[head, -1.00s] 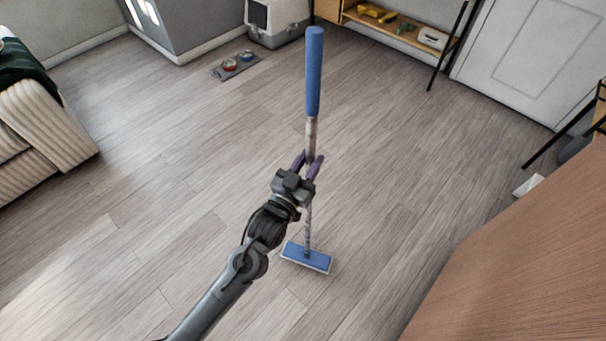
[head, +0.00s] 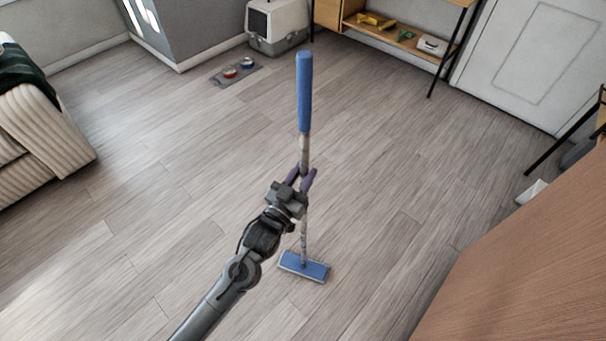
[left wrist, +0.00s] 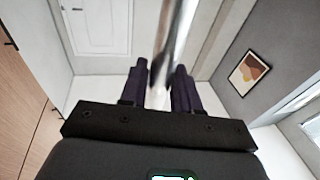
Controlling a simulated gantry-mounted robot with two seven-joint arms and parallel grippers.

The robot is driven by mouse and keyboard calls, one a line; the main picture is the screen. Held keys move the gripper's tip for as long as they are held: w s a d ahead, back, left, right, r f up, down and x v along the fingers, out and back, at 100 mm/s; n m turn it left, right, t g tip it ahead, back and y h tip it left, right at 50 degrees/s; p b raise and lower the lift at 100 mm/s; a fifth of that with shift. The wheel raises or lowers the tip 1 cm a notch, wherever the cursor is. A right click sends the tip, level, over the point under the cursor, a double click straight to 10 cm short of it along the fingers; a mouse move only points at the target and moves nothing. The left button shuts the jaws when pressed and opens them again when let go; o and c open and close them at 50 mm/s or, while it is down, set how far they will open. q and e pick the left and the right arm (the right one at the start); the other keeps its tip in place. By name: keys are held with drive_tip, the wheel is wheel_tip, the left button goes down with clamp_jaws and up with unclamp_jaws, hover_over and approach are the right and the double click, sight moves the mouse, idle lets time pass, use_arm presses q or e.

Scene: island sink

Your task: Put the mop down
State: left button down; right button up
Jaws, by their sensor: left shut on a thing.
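The mop (head: 304,95) has a blue grip at the top, a grey metal pole and a flat blue head (head: 304,267). It stands nearly upright in the middle of the head view, its head low over the wooden floor; I cannot tell whether the head touches it. My left gripper (head: 302,178) is shut on the pole below the blue grip. In the left wrist view the pole (left wrist: 176,40) runs between the two dark fingers (left wrist: 160,82). My right gripper is not in view.
A wooden surface (head: 530,270) fills the lower right. A cream sofa (head: 40,135) is at the left. Pet bowls on a mat (head: 236,74), a litter box (head: 277,25) and a shelf (head: 400,38) stand at the back. The floor around the mop is clear.

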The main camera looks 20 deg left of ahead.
use_arm(q)
drive_tip(key=c, duration=0.8)
unclamp_jaws()
drive_tip(key=shift+f, duration=0.1)
drive_tip(key=shift+s+a, duration=0.1)
drive_tip(key=shift+s, duration=0.35)
drive_tip(key=s+a+f+g+p, duration=0.1)
drive_tip(key=s+f+g, duration=0.2)
drive_tip(key=s, duration=0.7)
drive_tip(key=s+a+f+g+y+p, duration=0.1)
drive_tip(key=s+a+f+g, duration=0.1)
drive_tip(key=s+g, duration=0.5)
drive_tip(key=s+a+f+g+y+p, duration=0.1)
drive_tip(key=s+f+g, duration=0.3)
drive_tip(key=s, duration=0.8)
drive_tip(key=shift+s+a+f+g, duration=0.25)
drive_tip(key=shift+s+g, duration=0.1)
drive_tip(key=shift+g, duration=0.45)
